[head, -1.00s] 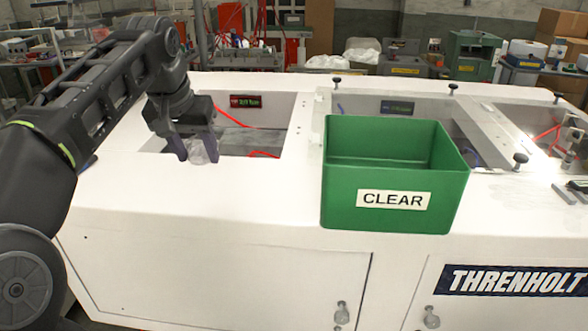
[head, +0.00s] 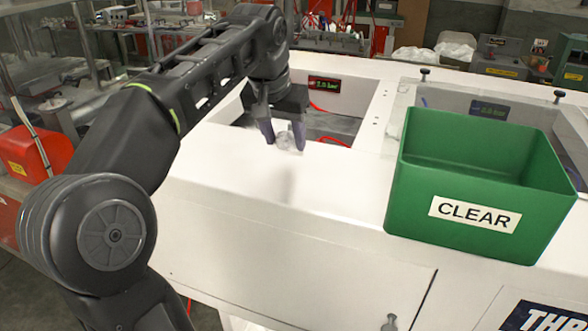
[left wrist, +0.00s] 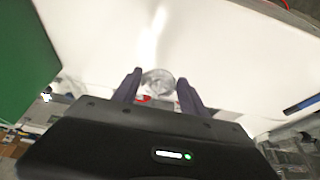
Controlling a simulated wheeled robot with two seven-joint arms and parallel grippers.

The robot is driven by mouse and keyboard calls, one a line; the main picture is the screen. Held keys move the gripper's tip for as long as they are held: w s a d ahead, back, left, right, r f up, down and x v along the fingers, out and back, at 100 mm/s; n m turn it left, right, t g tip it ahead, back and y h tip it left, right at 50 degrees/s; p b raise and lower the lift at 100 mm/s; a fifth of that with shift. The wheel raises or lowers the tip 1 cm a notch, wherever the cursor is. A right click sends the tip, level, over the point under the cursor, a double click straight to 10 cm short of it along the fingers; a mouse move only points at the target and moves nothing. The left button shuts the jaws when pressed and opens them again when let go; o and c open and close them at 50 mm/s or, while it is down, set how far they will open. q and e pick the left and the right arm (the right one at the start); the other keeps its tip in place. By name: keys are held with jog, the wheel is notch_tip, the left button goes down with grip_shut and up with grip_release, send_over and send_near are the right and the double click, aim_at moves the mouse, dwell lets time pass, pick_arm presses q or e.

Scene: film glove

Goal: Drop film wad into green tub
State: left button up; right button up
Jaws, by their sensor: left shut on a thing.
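The film wad (head: 285,141) is a small, clear, crumpled ball. My left gripper (head: 283,138) is shut on it, fingers pointing down, and holds it above the white machine top near the front edge of the left opening. In the left wrist view the wad (left wrist: 158,82) sits between the two dark fingertips (left wrist: 158,86). The green tub (head: 455,215), with a "CLEAR" label, stands upright on the machine top to the right of the gripper, apart from it. Its side also shows at the left of the left wrist view (left wrist: 25,50). My right gripper is not in view.
The white machine top (head: 330,190) is bare between the gripper and the tub. A recessed opening (head: 340,120) with red wires lies behind the gripper. Black knobs (head: 425,75) stand behind the tub.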

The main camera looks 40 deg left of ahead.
aim_at(287, 170)
pick_arm(q)
jog(key=shift+f, duration=0.55)
notch_tip(287, 170, down, 4)
jog(key=shift+f, duration=0.1)
jog(key=shift+f, duration=0.25)
jog(key=o, duration=1.3)
jog(key=shift+r, duration=0.1)
